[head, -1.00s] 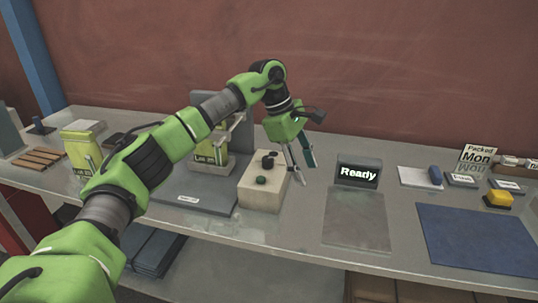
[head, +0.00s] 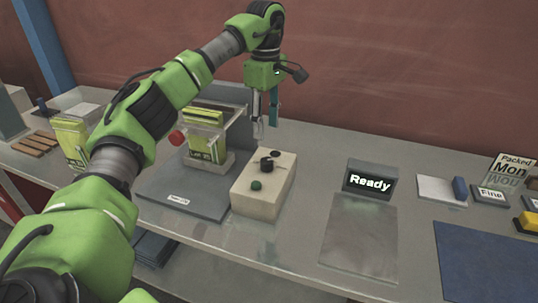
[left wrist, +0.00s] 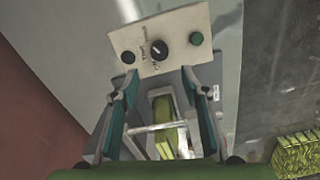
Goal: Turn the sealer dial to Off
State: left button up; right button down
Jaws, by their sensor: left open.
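The dial (head: 266,164) is a black knob on top of a beige control box (head: 262,202), between a green button (head: 256,185) and a smaller black knob (head: 275,153). In the left wrist view the dial (left wrist: 159,50) has a white pointer mark; the lettering beside it is too small to read surely. My left gripper (head: 265,128) points down above and behind the box, with its fingers apart and empty. In the left wrist view the dial appears beyond the gap between the fingertips (left wrist: 160,76), apart from both. My right gripper is not in view.
The sealer's grey base (head: 160,187) stands left of the box, with a yellow-green pouch (head: 204,148) and a red knob (head: 177,138). A display (head: 370,180) reading "Ready" and a grey plate (head: 360,235) are to the right. The counter between box and plate is clear.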

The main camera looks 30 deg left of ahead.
pick_arm(q)
jog(key=p, duration=0.1)
send_over(267, 160)
notch_tip(267, 160, down, 6)
jog(key=shift+s+a+r, duration=0.1)
jog(key=shift+s, duration=0.05)
notch_tip(267, 160, down, 5)
jog(key=shift+r+p, duration=0.1)
jog(key=shift+p, duration=0.4)
jog(key=shift+f, duration=0.45)
jog(key=shift+c, duration=1.1)
jog(key=c, duration=0.9)
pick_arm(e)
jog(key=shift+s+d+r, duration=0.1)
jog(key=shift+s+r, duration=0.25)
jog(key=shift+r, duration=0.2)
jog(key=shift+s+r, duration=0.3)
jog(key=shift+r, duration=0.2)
